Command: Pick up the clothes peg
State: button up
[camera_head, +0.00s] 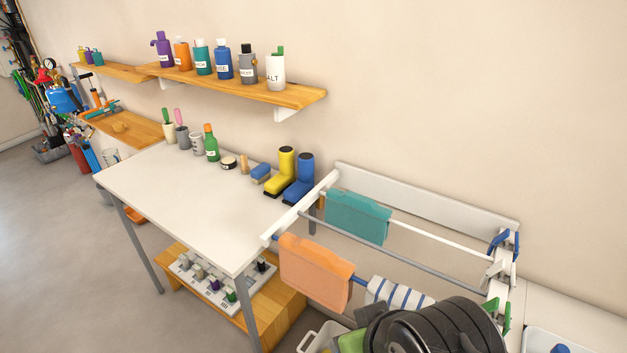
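Several clothes pegs appear to sit at the right end of the white drying rack (426,232). A blue peg (498,240) is at the upper end. A pale peg (493,270) is just below it.
An orange cloth (314,272), a teal cloth (357,217) and a striped cloth (397,294) hang on the rack. The dark rounded mass (440,328) blocks the lower right. A white table (165,185) with boots and bottles stands left.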

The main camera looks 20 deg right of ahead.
aim_at(506, 246)
jog(key=z, duration=1.9)
